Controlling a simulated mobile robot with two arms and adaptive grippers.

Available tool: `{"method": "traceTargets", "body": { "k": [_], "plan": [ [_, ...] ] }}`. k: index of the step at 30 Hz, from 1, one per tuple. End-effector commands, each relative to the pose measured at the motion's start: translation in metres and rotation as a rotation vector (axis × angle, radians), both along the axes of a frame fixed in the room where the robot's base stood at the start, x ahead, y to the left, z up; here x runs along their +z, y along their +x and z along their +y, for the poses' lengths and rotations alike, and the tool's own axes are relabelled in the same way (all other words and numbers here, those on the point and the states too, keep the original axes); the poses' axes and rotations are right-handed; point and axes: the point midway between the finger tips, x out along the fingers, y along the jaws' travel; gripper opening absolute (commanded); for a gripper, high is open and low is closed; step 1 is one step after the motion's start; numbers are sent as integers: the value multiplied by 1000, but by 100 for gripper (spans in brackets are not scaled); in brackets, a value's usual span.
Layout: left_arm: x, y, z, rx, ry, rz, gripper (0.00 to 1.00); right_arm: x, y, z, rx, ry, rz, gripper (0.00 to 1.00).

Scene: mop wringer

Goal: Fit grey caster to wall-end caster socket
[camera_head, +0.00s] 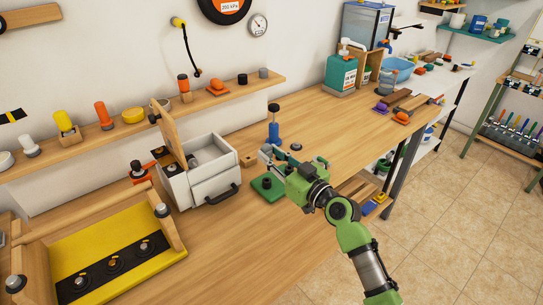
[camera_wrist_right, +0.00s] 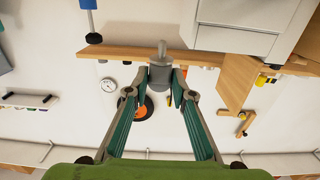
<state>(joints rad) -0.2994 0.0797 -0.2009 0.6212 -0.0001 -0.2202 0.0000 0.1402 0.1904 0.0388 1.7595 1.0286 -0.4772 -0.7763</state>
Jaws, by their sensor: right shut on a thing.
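My right gripper (camera_head: 272,157) is above the middle of the workbench, to the right of the white drawer box. In the right wrist view the fingertips (camera_wrist_right: 160,82) are shut on the grey caster (camera_wrist_right: 160,74), a short grey cylinder with a thin stem pointing to the top of the picture. The caster is hard to make out in the head view. A wooden frame with a yellow panel (camera_head: 168,255) and black strip lies at the bench's left, well apart from the gripper. Grey and black round fittings sit at its corners. I cannot tell which is the wall-end socket. My left gripper is not in view.
The white drawer box (camera_head: 203,172) stands between the frame and gripper, its wooden flap raised. A blue post (camera_head: 273,130) stands behind the gripper and a green block (camera_head: 268,187) lies below it. A wall shelf (camera_head: 150,125) carries several knobs. The front bench is clear.

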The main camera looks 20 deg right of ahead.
Motion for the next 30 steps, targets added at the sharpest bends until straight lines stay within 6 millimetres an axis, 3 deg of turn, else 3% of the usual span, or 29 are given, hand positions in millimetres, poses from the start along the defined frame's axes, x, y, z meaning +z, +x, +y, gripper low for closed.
{"method": "traceTargets", "body": {
  "k": [11,26,30],
  "plan": [
    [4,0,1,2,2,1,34,0,-2,1,-16,-2,2,2],
    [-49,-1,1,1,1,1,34,-51,-1,1,-15,-1,1,2],
    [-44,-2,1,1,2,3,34,-46,-1,1,-15,0,0,2]
  ]
}}
